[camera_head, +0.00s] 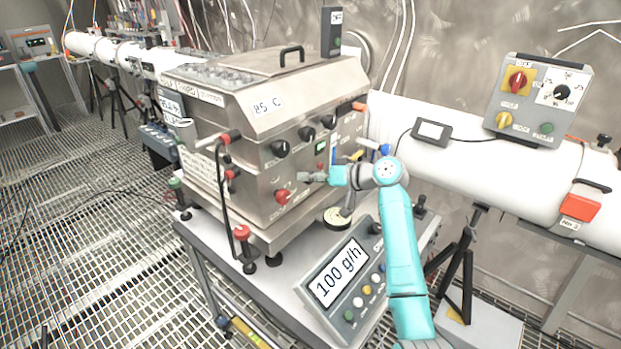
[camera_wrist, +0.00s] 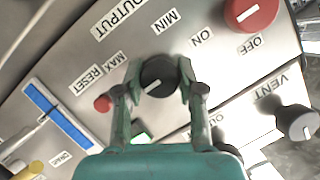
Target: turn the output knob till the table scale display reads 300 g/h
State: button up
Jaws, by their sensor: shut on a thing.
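The output knob (camera_wrist: 158,77) is a round dark knob with a white pointer line, under the OUTPUT label with MIN and MAX marks. It sits between the two fingers of my gripper (camera_wrist: 160,82), which is shut on it. The pointer line slants in the wrist view. In the head view my gripper (camera_head: 318,178) reaches the front panel of the steel machine (camera_head: 240,165), and the knob is hidden there. The table scale display (camera_head: 340,272) stands on the table in front of the machine and reads 100 g/h.
A red knob (camera_wrist: 252,12) with ON and OFF marks and a dark VENT knob (camera_wrist: 297,121) are close to my gripper. A small red RESET button (camera_wrist: 103,103) is beside the left finger. A white pipe (camera_head: 480,165) runs behind my arm.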

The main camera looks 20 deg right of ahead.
jog(key=o, duration=1.2)
jog(key=shift+c, duration=0.2)
jog(key=v, duration=1.2)
